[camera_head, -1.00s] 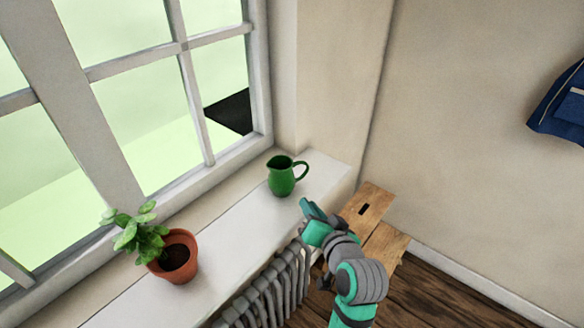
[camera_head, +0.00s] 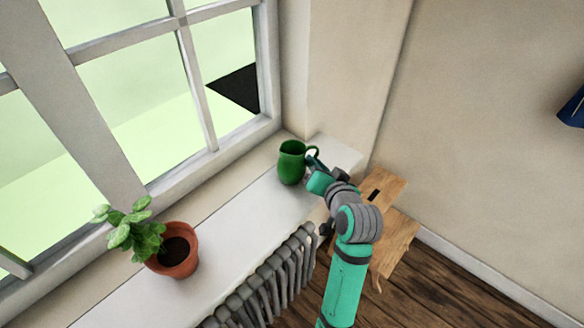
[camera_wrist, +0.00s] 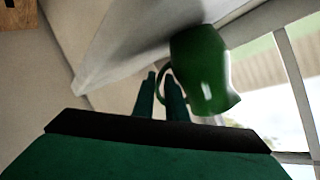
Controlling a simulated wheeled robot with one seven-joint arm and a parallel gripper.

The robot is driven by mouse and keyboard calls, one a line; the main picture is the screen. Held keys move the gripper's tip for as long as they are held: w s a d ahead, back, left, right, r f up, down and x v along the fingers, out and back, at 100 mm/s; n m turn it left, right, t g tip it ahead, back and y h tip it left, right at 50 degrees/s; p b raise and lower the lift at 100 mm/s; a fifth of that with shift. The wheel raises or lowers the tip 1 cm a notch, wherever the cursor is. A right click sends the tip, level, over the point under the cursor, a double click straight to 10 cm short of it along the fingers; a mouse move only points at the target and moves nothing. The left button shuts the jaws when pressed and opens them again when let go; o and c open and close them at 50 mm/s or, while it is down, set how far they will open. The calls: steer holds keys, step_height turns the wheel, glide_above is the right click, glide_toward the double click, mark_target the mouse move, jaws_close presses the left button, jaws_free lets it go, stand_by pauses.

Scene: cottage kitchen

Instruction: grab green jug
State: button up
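The green jug (camera_head: 291,164) stands upright on the white windowsill (camera_head: 235,222), with its handle on the right side. In the wrist view the jug (camera_wrist: 202,70) is just beyond and right of my fingers, and appears tilted by the camera angle. My gripper (camera_head: 314,160) is at the handle side of the jug. In the wrist view my gripper's two dark green fingers (camera_wrist: 160,80) stand a little apart, with the thin handle curving between or just behind them. I cannot tell whether they touch it.
A potted plant (camera_head: 174,252) stands on the sill to the left, clear of the jug. The window (camera_head: 204,95) is behind the jug. A grey radiator (camera_head: 262,290) is below the sill, and a wooden stool (camera_head: 388,235) stands at right.

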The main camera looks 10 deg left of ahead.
steer(key=shift+x, duration=2.4)
steer(key=shift+s+a, duration=0.1)
steer(key=shift+a, duration=0.05)
jaws_close()
steer(key=shift+f, duration=0.15)
